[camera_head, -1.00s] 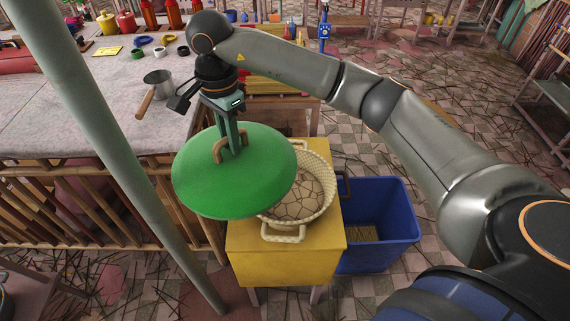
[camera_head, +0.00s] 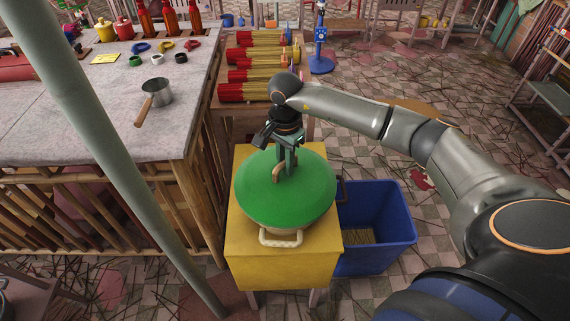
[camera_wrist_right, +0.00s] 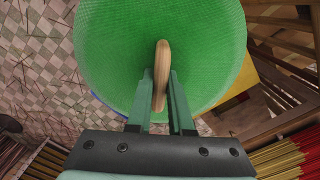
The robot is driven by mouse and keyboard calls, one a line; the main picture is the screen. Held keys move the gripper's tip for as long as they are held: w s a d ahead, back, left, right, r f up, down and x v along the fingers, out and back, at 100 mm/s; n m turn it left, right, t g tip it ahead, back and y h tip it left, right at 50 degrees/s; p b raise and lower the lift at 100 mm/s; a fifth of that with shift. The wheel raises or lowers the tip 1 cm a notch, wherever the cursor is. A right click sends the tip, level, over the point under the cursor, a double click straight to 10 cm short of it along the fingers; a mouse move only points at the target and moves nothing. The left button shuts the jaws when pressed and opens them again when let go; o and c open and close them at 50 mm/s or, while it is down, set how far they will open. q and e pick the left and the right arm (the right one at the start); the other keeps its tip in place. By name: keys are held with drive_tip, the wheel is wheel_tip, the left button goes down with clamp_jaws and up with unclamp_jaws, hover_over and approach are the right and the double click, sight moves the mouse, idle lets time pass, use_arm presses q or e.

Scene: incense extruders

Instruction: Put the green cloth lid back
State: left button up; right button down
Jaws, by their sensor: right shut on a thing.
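The green cloth lid (camera_head: 262,203) is a round dome with a tan handle (camera_head: 277,174) on top. My right gripper (camera_head: 285,172) is shut on that handle, and its two fingers flank the handle in the right wrist view (camera_wrist_right: 160,90). The lid is over the pale woven basket (camera_head: 281,238) on the yellow stand (camera_head: 290,268). It covers the basket's opening; only a front handle and a bit of the side show. I cannot tell whether the lid rests on the rim or hangs just above it. My left gripper is not in view.
A blue bin (camera_head: 385,226) stands right of the stand. A grey-covered table (camera_head: 100,110) with a metal pot (camera_head: 156,92) is at the left, and a pale pole (camera_head: 95,140) crosses in front. Bundles of red and yellow sticks (camera_head: 250,92) lie behind the stand.

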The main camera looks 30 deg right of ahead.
drive_tip(key=shift+f, duration=0.55)
drive_tip(key=shift+f, duration=0.2)
drive_tip(key=c, duration=0.8)
unclamp_jaws()
drive_tip(key=shift+r, duration=0.1)
drive_tip(key=shift+r, duration=0.15)
wheel_tip(320, 180, up, 12)
drive_tip(key=shift+f+b, duration=0.1)
drive_tip(key=shift+b, duration=0.2)
